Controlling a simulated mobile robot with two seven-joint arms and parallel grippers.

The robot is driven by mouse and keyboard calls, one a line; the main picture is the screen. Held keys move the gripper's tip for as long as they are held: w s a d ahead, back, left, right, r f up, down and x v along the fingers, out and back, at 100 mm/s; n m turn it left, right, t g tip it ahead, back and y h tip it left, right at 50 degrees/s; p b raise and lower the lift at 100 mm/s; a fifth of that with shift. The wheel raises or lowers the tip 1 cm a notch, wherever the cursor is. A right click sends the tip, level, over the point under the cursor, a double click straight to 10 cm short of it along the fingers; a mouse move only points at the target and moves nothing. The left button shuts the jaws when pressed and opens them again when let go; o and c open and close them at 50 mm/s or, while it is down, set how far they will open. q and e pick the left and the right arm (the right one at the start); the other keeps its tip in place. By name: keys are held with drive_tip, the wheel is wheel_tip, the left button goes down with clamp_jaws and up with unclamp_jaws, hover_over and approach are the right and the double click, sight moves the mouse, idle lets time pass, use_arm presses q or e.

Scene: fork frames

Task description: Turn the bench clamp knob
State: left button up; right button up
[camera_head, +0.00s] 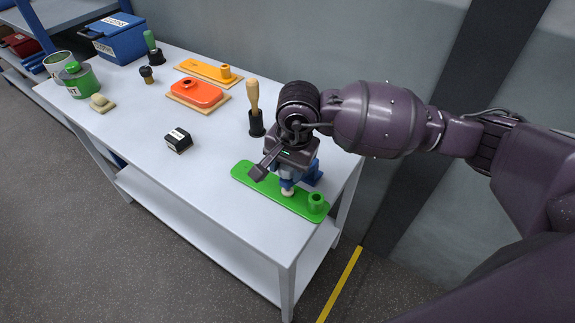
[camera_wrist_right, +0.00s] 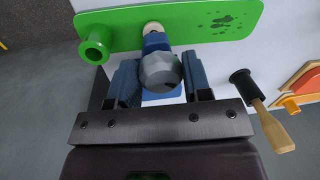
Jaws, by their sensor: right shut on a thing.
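The bench clamp (camera_head: 313,174) is blue and stands at the table's near right edge, partly hidden under my right gripper. In the wrist view the clamp's blue arm (camera_wrist_right: 155,42) reaches over a green plate (camera_wrist_right: 205,22), with a pale round pad at its end. The clamp knob (camera_wrist_right: 160,70) is grey and faceted, between the two fingers in the wrist view. My right gripper (camera_head: 287,178) comes down from above and is shut on the knob. The knob is hidden in the head view. My left gripper is not in view.
The green plate with its upright tube (camera_head: 317,202) lies along the near edge. A wooden-handled tool (camera_head: 253,100) stands in a black holder just left of my right arm. Orange and yellow pieces, a black block (camera_head: 178,140), cans and a blue bin (camera_head: 118,40) stand farther off.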

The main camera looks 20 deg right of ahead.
drive_tip(key=m, duration=0.4)
drive_tip(key=shift+w+a+m, duration=0.1)
drive_tip(key=shift+m, duration=0.2)
drive_tip(key=m+h, duration=0.1)
drive_tip(key=m, duration=0.3)
drive_tip(key=shift+w+r+m, duration=0.1)
drive_tip(key=shift+m, duration=0.2)
drive_tip(key=m+p, duration=0.1)
drive_tip(key=m, duration=0.2)
drive_tip(key=shift+w+r+m, duration=0.1)
drive_tip(key=shift+m, duration=0.2)
drive_tip(key=m, duration=0.2)
drive_tip(key=shift+m+h+p, duration=0.3)
drive_tip(key=shift+m, duration=0.1)
drive_tip(key=m, duration=0.2)
drive_tip(key=shift+w+m+p, duration=0.15)
drive_tip(key=shift+m+p, duration=0.15)
drive_tip(key=shift+m+h+p, duration=0.3)
drive_tip(key=shift+m, duration=0.9)
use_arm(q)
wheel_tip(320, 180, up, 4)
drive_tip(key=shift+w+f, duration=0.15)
use_arm(e)
drive_tip(key=shift+m, duration=0.5)
